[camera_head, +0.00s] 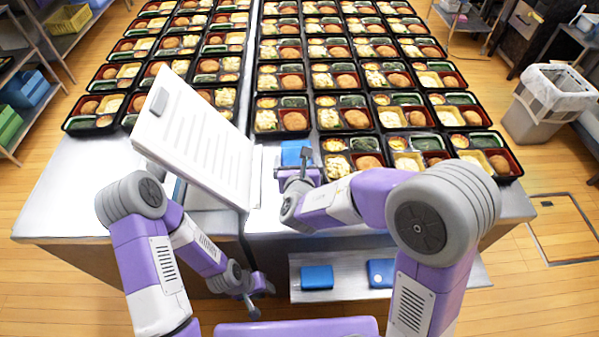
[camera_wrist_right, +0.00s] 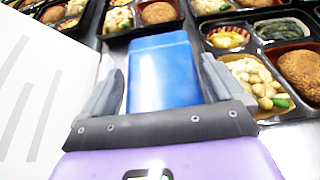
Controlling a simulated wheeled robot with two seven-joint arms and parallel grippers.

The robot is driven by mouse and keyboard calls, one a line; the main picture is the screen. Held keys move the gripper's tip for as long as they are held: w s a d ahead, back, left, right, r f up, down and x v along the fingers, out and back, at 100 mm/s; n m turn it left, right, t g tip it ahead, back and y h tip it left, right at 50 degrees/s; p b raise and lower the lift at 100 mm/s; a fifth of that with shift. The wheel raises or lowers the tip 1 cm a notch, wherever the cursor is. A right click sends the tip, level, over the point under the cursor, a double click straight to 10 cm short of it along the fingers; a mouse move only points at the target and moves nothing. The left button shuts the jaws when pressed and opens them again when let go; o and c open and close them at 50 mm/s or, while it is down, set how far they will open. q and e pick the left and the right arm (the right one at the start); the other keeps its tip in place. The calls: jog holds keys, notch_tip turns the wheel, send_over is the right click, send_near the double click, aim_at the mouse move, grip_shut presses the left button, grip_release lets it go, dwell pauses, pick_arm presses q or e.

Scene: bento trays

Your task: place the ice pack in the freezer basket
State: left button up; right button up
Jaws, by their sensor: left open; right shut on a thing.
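My right gripper (camera_head: 299,170) is shut on a blue ice pack (camera_head: 291,152), over the table just in front of the meal trays. In the right wrist view the ice pack (camera_wrist_right: 163,75) stands out between the two fingers (camera_wrist_right: 160,92). A large white slotted panel or box (camera_head: 200,138) stands tilted on the table, left of the ice pack; I cannot tell for sure whether it is the freezer basket. My left gripper (camera_head: 254,308) is open and empty, low in front of the table's front edge.
Rows of filled bento trays (camera_head: 345,118) cover the back of the table (camera_head: 85,190). Two more blue packs (camera_head: 317,277) (camera_head: 381,273) lie on a low shelf (camera_head: 345,290) at the front. A bin (camera_head: 545,105) stands at right. The table's front left is clear.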

jog(key=shift+f+b, duration=0.7)
jog(key=shift+f, duration=1.25)
jog(key=shift+f, duration=0.1)
jog(key=o, duration=0.9)
jog(key=shift+f, duration=0.1)
jog(key=shift+c, duration=0.2)
jog(key=shift+o, duration=0.2)
jog(key=shift+r, duration=0.2)
